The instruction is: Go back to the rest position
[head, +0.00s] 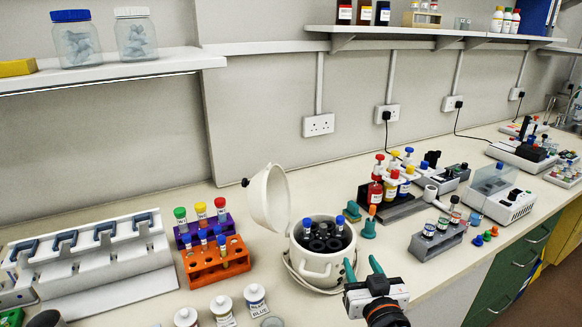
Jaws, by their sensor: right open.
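My right gripper (362,263) is at the lower middle of the head view, with two teal fingertips spread apart and nothing between them. It is just in front of and to the right of a white open centrifuge (320,267); from this angle I cannot tell the exact gap. The centrifuge lid (270,197) stands raised, and two blue-capped tubes (307,228) show in its dark rotor. My left gripper does not show.
An orange tube rack (205,271) and a purple rack (228,221) stand left of the centrifuge. White bottles (223,308) line the front edge. A grey tube rack (436,243) and a white device (500,193) are to the right. A shelf (110,70) overhangs the upper left.

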